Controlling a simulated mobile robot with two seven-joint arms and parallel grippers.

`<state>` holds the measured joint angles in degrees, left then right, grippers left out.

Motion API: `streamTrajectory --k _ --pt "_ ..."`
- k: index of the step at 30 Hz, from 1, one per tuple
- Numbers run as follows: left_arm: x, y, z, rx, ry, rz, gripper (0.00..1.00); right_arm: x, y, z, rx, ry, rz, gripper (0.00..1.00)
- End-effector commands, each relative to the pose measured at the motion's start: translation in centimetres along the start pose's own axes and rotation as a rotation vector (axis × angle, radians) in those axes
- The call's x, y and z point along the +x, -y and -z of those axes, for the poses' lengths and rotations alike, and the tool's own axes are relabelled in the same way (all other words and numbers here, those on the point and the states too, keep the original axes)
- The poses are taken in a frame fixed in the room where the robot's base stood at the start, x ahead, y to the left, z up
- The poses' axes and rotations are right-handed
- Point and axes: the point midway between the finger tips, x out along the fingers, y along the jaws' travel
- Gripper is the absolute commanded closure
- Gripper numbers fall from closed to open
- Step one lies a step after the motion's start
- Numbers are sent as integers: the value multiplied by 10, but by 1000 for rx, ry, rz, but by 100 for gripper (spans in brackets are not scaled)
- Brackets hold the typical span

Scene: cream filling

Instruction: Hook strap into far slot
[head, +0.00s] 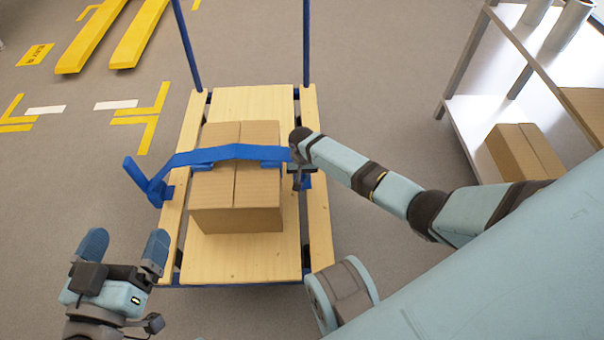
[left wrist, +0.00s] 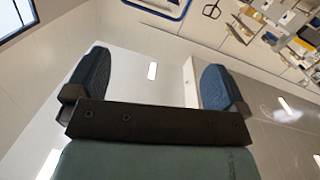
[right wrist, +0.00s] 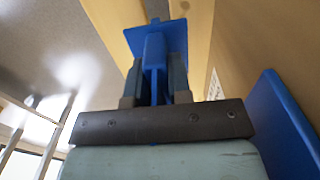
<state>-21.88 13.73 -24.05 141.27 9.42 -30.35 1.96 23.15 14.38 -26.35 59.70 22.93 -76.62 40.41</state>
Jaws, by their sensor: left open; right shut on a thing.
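A blue strap (head: 215,155) lies across the top of a cardboard box (head: 236,205) on a wooden-decked cart (head: 210,262). Its left end meets a blue upright bracket (head: 152,186) at the cart's left edge. My right gripper (head: 297,172) is at the right side of the box, shut on the strap's blue end piece (right wrist: 155,50), which shows between its fingers in the right wrist view. The slot at the right edge is largely hidden by my gripper. My left gripper (head: 122,248) is open and empty, left of the cart's front; its fingers also show in the left wrist view (left wrist: 152,85).
A metal shelf (head: 470,115) with another cardboard box (head: 525,150) stands at the right. Blue posts (head: 187,45) rise at the cart's far end. Yellow forks (head: 90,35) lie at the upper left.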

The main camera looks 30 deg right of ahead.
Motion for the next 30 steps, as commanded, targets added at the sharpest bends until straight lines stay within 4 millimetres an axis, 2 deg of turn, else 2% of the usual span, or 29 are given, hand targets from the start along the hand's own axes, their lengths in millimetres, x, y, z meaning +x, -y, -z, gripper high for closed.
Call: streamTrajectory --k 1,7,16,30 --pt "2 3 -1 30 -21 0 0 8 0 0 0 -1 0 100" --pt "5 9 11 114 -67 -3 0 18 0 0 1 1 0 100" --pt "5 10 7 136 -73 -3 0 36 1 0 0 1 2 100" --pt "8 12 12 153 -92 -1 0 42 1 0 0 0 1 100"
